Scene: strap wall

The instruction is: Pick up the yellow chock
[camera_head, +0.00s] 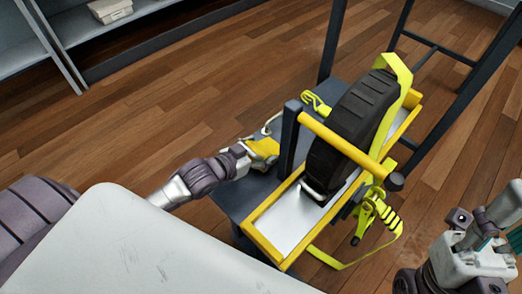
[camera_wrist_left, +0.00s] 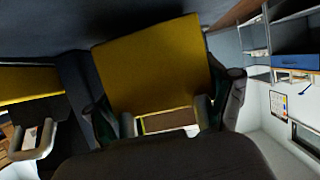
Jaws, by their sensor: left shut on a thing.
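The yellow chock (camera_head: 264,147) is a yellow block on the dark grey surface, just left of the dark post of the wheel stand. My left gripper (camera_head: 253,148) comes in from the left and is shut on it. In the left wrist view the chock (camera_wrist_left: 155,62) fills the space between the two dark fingers (camera_wrist_left: 165,118), close to a dark surface above it in the picture. I cannot tell whether it is lifted off the surface. My right arm shows at the lower right edge; its jaws are not clear.
A black wheel (camera_head: 352,122) stands in a yellow-edged tray (camera_head: 285,226), with a yellow bar (camera_head: 342,143) and a lime strap (camera_head: 389,120) around it. A dark post (camera_head: 290,138) stands beside the chock. A white tabletop (camera_head: 140,248) fills the lower left. Wooden floor is open behind.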

